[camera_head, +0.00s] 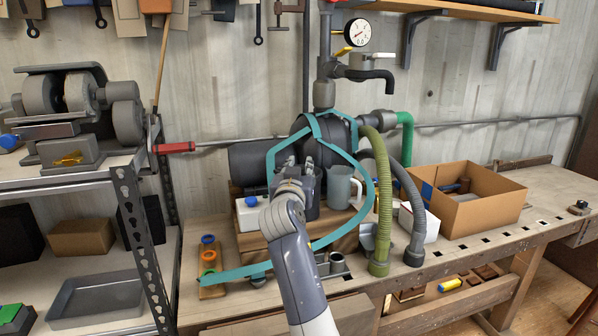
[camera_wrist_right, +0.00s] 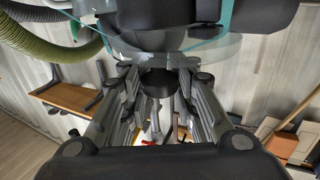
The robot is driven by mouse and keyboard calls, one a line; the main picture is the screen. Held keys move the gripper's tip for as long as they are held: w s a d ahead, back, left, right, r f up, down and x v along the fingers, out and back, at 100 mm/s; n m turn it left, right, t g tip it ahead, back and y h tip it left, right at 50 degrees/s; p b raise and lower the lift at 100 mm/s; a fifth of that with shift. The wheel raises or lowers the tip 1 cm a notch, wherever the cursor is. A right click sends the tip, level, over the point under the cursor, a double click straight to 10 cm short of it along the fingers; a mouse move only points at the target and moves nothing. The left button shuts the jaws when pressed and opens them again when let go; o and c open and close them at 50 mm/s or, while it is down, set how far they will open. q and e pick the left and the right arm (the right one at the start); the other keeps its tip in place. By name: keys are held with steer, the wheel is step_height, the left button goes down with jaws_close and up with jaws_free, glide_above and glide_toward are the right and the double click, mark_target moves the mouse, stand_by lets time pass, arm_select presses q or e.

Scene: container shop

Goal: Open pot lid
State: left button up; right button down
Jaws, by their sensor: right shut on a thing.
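A dark round pot-like body (camera_head: 338,130) stands on the workbench under the gauge pipe, partly behind teal bands. It also shows dark at the top of the right wrist view (camera_wrist_right: 150,18). A clear lid (camera_wrist_right: 220,52) with a pale rim lies against it. My right gripper (camera_head: 308,166) reaches in front of the pot and hides part of it in the head view. In the wrist view its fingers (camera_wrist_right: 157,95) close around a dark part at the lid's middle. Whether the lid is apart from the pot, I cannot tell. My left gripper is not in view.
A grey mug (camera_head: 341,187) stands just right of my right gripper. Green and grey hoses (camera_head: 379,220) hang beside it. A cardboard box (camera_head: 478,210) stands to the right on the bench. A metal shelf (camera_head: 60,175) stands at the left. The bench's far right is mostly clear.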

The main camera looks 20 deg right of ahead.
steer(key=shift+f, duration=0.2)
steer(key=c, duration=1.3)
jaws_free()
steer(key=shift+d+r, duration=0.1)
steer(key=shift+s, duration=0.1)
step_height(320, 180, up, 10)
steer(key=shift+c, duration=0.2)
